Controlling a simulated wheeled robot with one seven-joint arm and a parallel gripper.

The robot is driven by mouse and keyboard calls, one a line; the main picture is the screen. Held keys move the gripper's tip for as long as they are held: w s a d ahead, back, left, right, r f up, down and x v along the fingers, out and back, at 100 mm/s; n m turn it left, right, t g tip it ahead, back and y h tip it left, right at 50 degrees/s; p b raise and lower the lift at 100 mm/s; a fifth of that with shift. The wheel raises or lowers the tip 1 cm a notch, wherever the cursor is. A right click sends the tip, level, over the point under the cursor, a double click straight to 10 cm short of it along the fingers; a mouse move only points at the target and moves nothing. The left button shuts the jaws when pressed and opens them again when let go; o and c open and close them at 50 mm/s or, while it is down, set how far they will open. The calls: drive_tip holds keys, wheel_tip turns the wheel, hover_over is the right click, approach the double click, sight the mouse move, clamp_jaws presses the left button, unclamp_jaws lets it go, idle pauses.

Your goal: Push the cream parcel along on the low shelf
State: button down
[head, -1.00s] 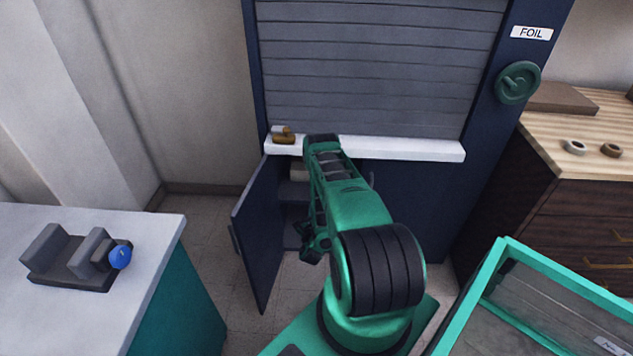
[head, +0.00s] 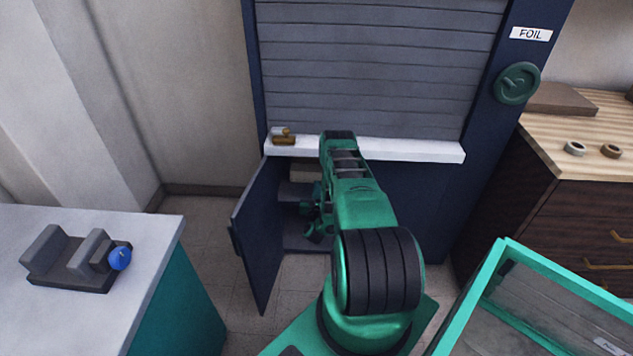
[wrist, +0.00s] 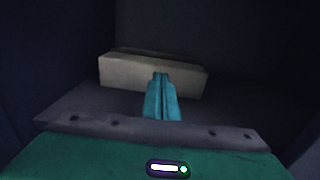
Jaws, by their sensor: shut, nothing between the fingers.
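The cream parcel (wrist: 135,74) is a long box lying on the grey low shelf (wrist: 85,103) inside the dark cupboard, as the wrist view shows. My gripper (wrist: 160,76) has its teal fingers shut together with nothing between them. The fingertips overlap the parcel's near face, right of its middle; whether they touch it I cannot tell. In the head view my arm covers much of the cupboard opening, and I cannot make out the fingertips or the parcel clearly.
The cupboard door (head: 260,235) stands open at the left of the opening. A white ledge (head: 400,149) runs above it, below a grey shutter (head: 380,70). A grey-topped counter (head: 150,235) is at the left, and a green-rimmed bin (head: 468,296) at the lower right.

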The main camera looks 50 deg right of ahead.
sight(318, 174)
drive_tip(key=shift+x, duration=2.65)
